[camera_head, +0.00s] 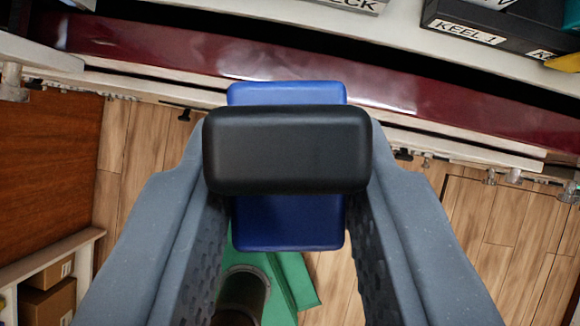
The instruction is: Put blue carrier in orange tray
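The blue carrier (288,222) is a blue block with a wide black bar across its upper part. My gripper (287,150) has one grey finger on each side of the black bar, and both fingertips press against its ends. The carrier is held up in front of the camera. The bar hides the middle of the blue body. I cannot make out an orange tray in this view.
A dark red glossy edge (140,45) runs across the top, with a pale surface beyond it. A black bin labelled KEEL.1 (470,38) stands at the upper right. Below are wooden floor, a green object (290,275) and cardboard boxes (48,300) at lower left.

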